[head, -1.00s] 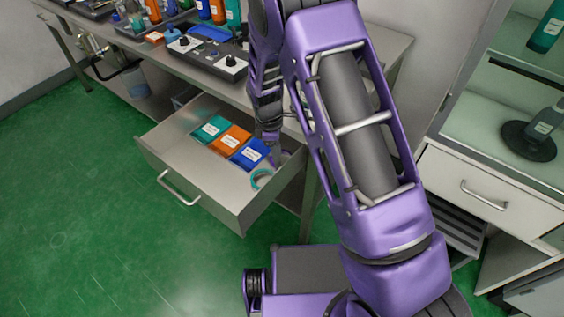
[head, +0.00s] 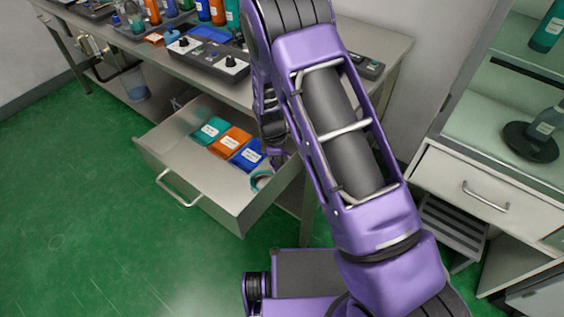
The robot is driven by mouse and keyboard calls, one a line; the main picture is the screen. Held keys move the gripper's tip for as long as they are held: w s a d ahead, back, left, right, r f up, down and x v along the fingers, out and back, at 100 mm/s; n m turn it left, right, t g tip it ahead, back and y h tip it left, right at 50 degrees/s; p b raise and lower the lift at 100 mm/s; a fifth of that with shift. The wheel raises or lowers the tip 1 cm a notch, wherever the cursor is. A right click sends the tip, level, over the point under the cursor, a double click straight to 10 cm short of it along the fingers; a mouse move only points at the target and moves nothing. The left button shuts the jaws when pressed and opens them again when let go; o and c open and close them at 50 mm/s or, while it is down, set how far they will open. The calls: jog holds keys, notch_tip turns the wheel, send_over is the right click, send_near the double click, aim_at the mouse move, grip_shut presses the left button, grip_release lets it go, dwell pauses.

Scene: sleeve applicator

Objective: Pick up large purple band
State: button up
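My gripper (head: 277,158) points down into the open drawer (head: 200,185) at its back right corner. It is small, dark and partly covered by my own arm, so whether its fingers are open or shut does not show. A teal ring-shaped band (head: 261,181) lies on the drawer floor just left of and below the gripper. A purplish patch shows right at the fingertips. I cannot tell whether it is the large purple band or part of my gripper. No purple band is clearly visible elsewhere.
Teal (head: 211,130), orange (head: 230,141) and blue (head: 248,155) labelled boxes stand in a row left of the gripper. The drawer's front left floor is bare. The workbench (head: 385,45) overhangs the drawer's back. A white cabinet (head: 475,185) stands at right.

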jog(key=shift+r, duration=0.1)
grip_shut()
jog(key=shift+w+a+r, duration=0.15)
jog(key=shift+r, duration=0.4)
notch_tip(320, 180, up, 6)
jog(key=p, duration=0.1)
jog(key=w+a, duration=1.2)
jog(key=a, duration=0.3)
jog(key=shift+a+f, duration=0.15)
jog(key=shift+a, duration=0.05)
notch_tip(320, 180, up, 3)
jog(key=shift+p, duration=0.85)
jog(key=shift+s+a, duration=0.1)
jog(key=shift+s, duration=0.05)
